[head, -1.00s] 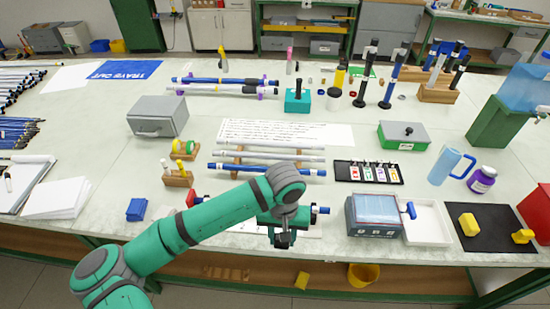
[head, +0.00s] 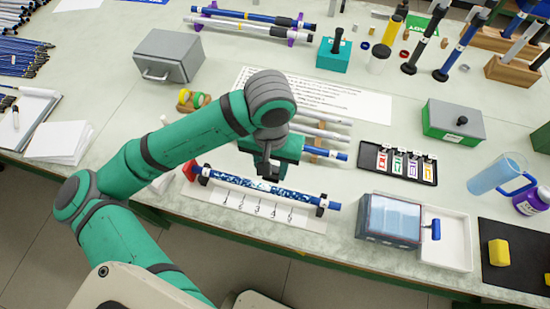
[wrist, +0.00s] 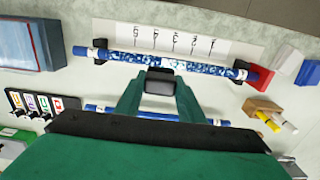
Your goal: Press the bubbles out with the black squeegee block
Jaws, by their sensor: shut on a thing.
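My gripper (head: 268,168) is shut on the black squeegee block (wrist: 158,83), which sits between its fingertips in the wrist view. A rod (head: 262,187) with a speckled blue-and-white wrapped middle and plain blue ends lies across black supports; it also shows in the wrist view (wrist: 170,63). The block is right by the middle of the rod, on its far side in the head view. I cannot tell whether it touches the wrap. A white card (head: 235,200) with numbered marks lies along the rod's near side. Single bubbles are too small to tell from the speckles.
A red block (head: 190,172) stands at the rod's left end. More rods (head: 322,132) lie behind my gripper. A grey box (head: 388,220) and white tray (head: 455,240) with a blue roller (head: 436,229) stand right. A black sample rack (head: 398,163) is behind them.

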